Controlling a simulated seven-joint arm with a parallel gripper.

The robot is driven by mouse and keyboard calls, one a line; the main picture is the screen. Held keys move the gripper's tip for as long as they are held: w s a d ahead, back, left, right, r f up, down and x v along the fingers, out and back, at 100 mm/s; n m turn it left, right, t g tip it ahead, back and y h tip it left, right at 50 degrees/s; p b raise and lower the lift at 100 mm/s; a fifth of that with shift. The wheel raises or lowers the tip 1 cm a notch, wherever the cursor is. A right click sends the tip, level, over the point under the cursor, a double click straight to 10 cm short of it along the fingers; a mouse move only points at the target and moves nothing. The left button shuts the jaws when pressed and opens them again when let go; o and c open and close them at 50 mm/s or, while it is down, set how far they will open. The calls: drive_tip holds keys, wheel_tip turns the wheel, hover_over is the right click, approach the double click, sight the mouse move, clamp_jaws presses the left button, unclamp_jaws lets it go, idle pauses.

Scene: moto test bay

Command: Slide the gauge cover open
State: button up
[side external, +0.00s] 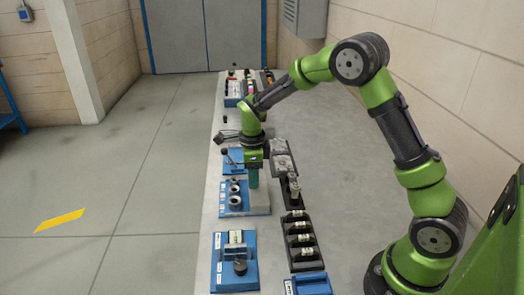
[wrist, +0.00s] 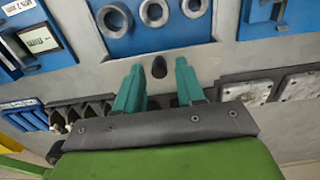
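A blue panel (side external: 234,270) with a pale window piece (side external: 235,240) and a black knob (side external: 240,267) sits at the near end of the bench in the side view; this looks like the gauge unit. In the wrist view a blue panel with a framed gauge window (wrist: 38,40) is at the upper left, partly cut off. I cannot tell how far its cover is open. My gripper (side external: 253,179) points down beside the ring panel, farther along the bench than the gauge unit. In the wrist view its teal fingers (wrist: 160,78) are apart with nothing held between them.
A blue panel with grey rings (side external: 233,197) stands beside my gripper. A lever panel (side external: 231,160) is beyond it. A black rack with several slots (side external: 301,240) and a blue tray (side external: 308,284) lie right of the gauge unit. The floor left of the bench is clear.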

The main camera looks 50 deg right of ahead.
sight(257, 192)
drive_tip(key=shift+r, duration=0.1)
drive_tip(key=shift+r, duration=3.45)
drive_tip(key=shift+f+n, duration=0.1)
drive_tip(key=shift+n, duration=0.7)
drive_tip(key=s+a+r+n+t, duration=0.2)
drive_tip(key=s+r+n, duration=0.2)
drive_tip(key=s+n, duration=0.3)
drive_tip(key=s+a+r+n+t+y, duration=0.1)
drive_tip(key=s+a+r+n+t, duration=0.1)
drive_tip(key=s+r+n, duration=0.2)
drive_tip(key=s+a+r+n+t+y, duration=0.1)
drive_tip(key=s+a+r+n+t, duration=0.1)
drive_tip(key=s+n, duration=0.8)
wheel_tip(257, 192, up, 2)
drive_tip(key=shift+s+r+t, duration=0.1)
drive_tip(key=shift+s+t, duration=0.3)
drive_tip(key=shift+t, duration=0.2)
